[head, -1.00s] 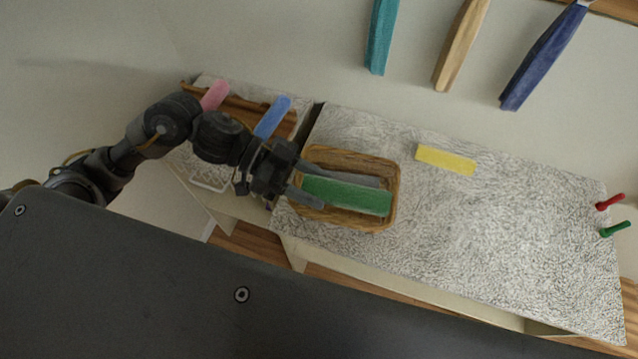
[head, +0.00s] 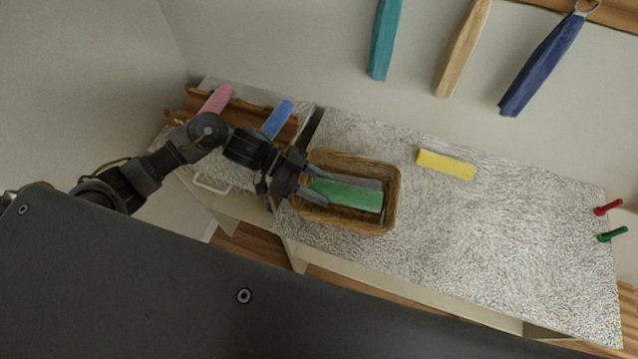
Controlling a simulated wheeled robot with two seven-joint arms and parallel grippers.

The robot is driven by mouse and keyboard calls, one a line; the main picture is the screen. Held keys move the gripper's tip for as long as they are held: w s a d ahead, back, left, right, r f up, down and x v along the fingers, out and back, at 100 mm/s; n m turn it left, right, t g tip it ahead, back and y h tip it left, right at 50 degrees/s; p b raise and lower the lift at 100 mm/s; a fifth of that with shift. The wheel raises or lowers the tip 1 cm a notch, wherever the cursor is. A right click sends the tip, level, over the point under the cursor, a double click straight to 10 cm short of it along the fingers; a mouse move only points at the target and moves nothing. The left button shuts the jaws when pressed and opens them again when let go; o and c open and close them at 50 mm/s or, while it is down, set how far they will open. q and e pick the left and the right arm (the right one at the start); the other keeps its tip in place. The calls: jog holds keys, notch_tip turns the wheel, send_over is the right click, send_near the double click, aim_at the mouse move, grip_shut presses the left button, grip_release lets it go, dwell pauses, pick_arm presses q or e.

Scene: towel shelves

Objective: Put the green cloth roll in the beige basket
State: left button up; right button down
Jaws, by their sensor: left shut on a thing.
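The green cloth roll (head: 348,195) lies lengthwise inside the beige basket (head: 393,205), a woven basket on the speckled counter. A grey roll (head: 355,181) lies along its far side in the basket, partly hidden. My left gripper (head: 315,186) reaches over the basket's left rim and is shut on the left end of the green roll. I cannot tell whether the roll rests on the basket floor. My right gripper is not in view.
A yellow roll (head: 446,164) lies on the counter (head: 480,230) right of the basket. Pink (head: 217,98) and blue (head: 277,118) rolls sit on a brown rack at the left. Teal, tan and navy towels hang above. Red and green pegs stand at the right edge.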

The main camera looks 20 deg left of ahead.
pick_arm(q)
jog(key=shift+f+b, duration=0.35)
jog(key=shift+f, duration=0.25)
jog(key=o, duration=1)
jog(key=shift+s, duration=0.1)
jog(key=shift+c, duration=0.2)
jog(key=shift+r, duration=0.15)
jog(key=shift+r+p, duration=0.4)
jog(key=shift+r, duration=0.1)
jog(key=b+v, duration=0.3)
jog(key=v, duration=0.9)
jog(key=shift+b, duration=0.3)
